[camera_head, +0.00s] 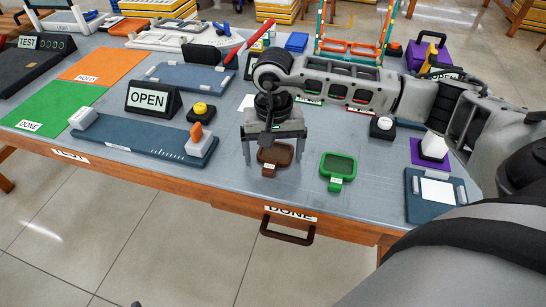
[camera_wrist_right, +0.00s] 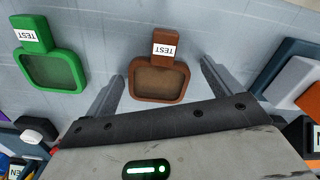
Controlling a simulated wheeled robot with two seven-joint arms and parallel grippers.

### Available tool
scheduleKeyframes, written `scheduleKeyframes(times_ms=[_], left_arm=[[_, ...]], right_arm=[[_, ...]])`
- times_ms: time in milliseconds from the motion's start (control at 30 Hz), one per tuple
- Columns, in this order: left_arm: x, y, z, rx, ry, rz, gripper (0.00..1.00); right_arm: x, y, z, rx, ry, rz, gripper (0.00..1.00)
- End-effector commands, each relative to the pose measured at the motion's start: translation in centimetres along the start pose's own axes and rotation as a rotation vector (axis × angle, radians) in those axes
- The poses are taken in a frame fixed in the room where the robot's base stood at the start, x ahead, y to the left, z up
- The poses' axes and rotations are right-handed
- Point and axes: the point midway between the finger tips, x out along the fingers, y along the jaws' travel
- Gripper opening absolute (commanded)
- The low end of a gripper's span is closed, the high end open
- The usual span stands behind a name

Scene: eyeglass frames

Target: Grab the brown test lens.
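The brown test lens (camera_head: 276,154) lies flat near the table's front edge, a square-framed lens with a tab; its TEST label shows on the tab of the brown test lens in the wrist view (camera_wrist_right: 158,82). My right gripper (camera_head: 275,161) points down over it, open and empty, with one finger on each side. In the wrist view the fingers of my right gripper (camera_wrist_right: 162,72) stand apart from the lens, with a gap on both sides. My left gripper is not in view.
A green test lens (camera_head: 338,166) lies to the right of the brown one. A blue tray (camera_head: 145,138) with an orange-topped part and an OPEN sign (camera_head: 149,99) stand to the left. A white button (camera_head: 384,123) sits further right. The floor lies just past the front edge.

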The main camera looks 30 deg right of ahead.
Motion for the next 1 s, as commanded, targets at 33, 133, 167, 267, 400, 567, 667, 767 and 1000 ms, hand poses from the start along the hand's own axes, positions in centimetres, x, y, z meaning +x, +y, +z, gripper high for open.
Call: scheduleKeyframes(times_ms=[33,133,167,267,400,567,667,767,1000], left_arm=[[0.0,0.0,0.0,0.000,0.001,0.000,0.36],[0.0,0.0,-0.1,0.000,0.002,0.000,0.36],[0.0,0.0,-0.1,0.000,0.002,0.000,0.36],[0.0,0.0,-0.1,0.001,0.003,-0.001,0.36],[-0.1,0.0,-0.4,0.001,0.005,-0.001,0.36],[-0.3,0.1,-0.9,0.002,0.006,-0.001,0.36],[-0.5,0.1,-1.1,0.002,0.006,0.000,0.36],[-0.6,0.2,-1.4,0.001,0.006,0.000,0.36],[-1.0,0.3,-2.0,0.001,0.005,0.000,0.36]], right_arm=[[0.0,0.0,0.0,0.000,0.000,0.000,0.75],[0.0,0.0,0.0,0.000,0.000,0.000,0.51],[0.0,0.0,0.0,0.000,0.000,0.000,0.51],[0.0,0.0,0.0,0.000,0.000,0.000,0.50],[-0.4,0.0,0.0,0.000,0.001,0.000,0.50],[-1.4,0.0,0.0,0.000,0.001,0.000,0.50],[-2.0,0.0,0.0,0.000,0.001,0.001,0.50],[-2.6,0.0,0.0,0.000,0.000,0.000,0.50],[-3.9,0.0,0.0,0.000,0.001,0.000,0.50]])
